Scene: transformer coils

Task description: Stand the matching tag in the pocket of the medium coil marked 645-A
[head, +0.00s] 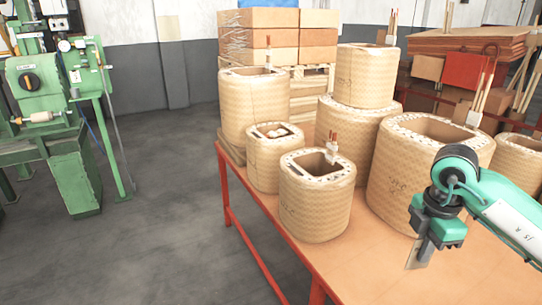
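My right gripper (425,246), teal with grey fingers, points down at the right, above the table and in front of the large right coil. It appears shut on a thin, pale flat tag (416,255), which hangs below the fingers, clear of the coils. The tag's writing is not readable. Several tan, woven-wrapped coils of differing sizes stand upright on the table, among them a front coil (316,208) with an open centre and a large right coil (395,192). Dark marks on their sides are too small to read, so I cannot tell which is 645-A. My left gripper is out of view.
The orange-red table (365,270) has bare top at the front, below my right gripper. A small coil (272,168), a back-left coil (245,110) and a stacked coil (366,75) stand further back. Leads (332,150) stick up from several coils. Green machinery (60,110) stands left.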

